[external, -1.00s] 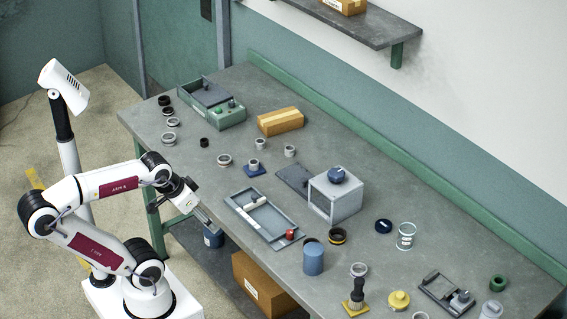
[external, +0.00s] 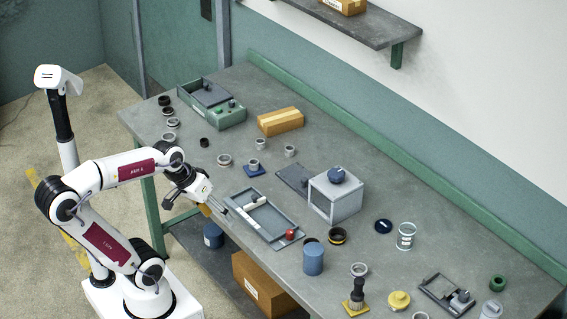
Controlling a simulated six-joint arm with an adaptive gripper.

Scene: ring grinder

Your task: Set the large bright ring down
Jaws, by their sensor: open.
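Several bright metal rings lie on the grey bench. One (external: 224,160) lies beyond my gripper, and two more, a ring (external: 168,137) and a ring (external: 173,123), lie at the far left end. I cannot tell which is the large one. My gripper (external: 224,210) is open at the bench's front edge, just left of the grey tray (external: 282,217). I see no ring between its fingers, though the view is small. The fingertips appear close to the tray's left side; contact cannot be told.
A grey box with a blue knob (external: 336,195) stands behind the tray. A cardboard box (external: 280,121) and a green machine (external: 212,104) stand farther back.

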